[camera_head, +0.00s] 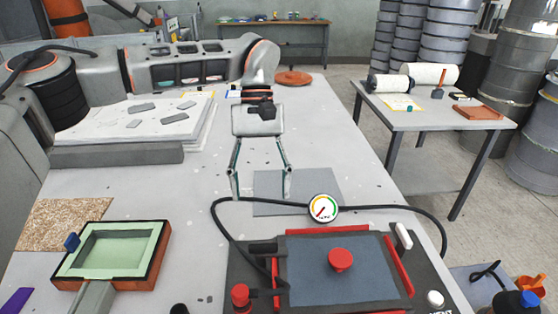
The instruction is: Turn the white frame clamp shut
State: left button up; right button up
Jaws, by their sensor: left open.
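The white clamp (402,237) is a small upright lever at the far right corner of the vacuum station's red frame (393,262). The frame surrounds a blue-grey panel (310,277) with a red knob (341,260) on it. My left gripper (262,188) is open and empty, with its fingers pointing down over the table. It is behind and to the left of the clamp, well apart from it. My right gripper is not in view.
A pressure gauge (323,208) and a black hose (425,215) lie just behind the frame. A pale green mould (110,250) in a brown box is at front left. A grey mat (320,185) lies behind the gauge. A side table (432,118) stands at right.

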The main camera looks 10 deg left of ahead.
aim_at(403, 242)
jog(key=k, duration=1)
